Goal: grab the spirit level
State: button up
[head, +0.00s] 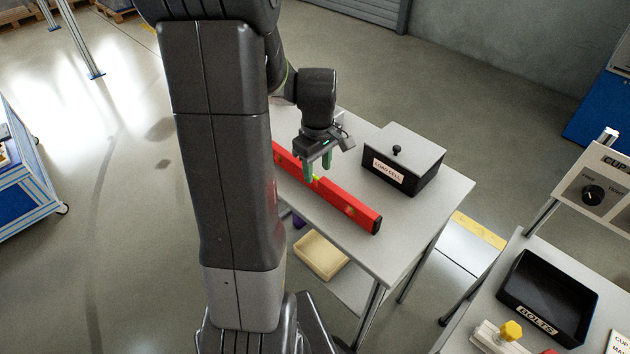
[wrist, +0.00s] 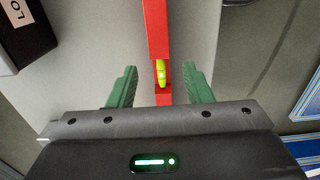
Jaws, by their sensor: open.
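The red spirit level (head: 350,208) lies along the near edge of a light grey table (head: 440,200) in the head view. My arm hides its left end there. In the wrist view the red spirit level (wrist: 155,30) runs up the picture, with a yellow-green vial (wrist: 161,74) in it. My gripper (head: 318,172) is over the level near its vial, pointing down. In the wrist view my gripper (wrist: 160,88) is open, with one green finger on each side of the level and a gap on both sides. I cannot tell how far down the fingertips reach.
A black box with a grey lid and a "LOAD CELL" label (head: 393,172) stands on the table behind the level. A beige bin (head: 321,256) is on the lower shelf. A black "BOLTS" tray (head: 548,297) sits on another table at right.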

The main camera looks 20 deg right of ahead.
jog(key=f, duration=0.2)
jog(key=w+f, duration=0.1)
jog(key=shift+w+a+f, duration=0.1)
jog(key=shift+a+f, duration=0.2)
jog(key=shift+f, duration=0.35)
jog(key=shift+c, duration=0.3)
grip_shut()
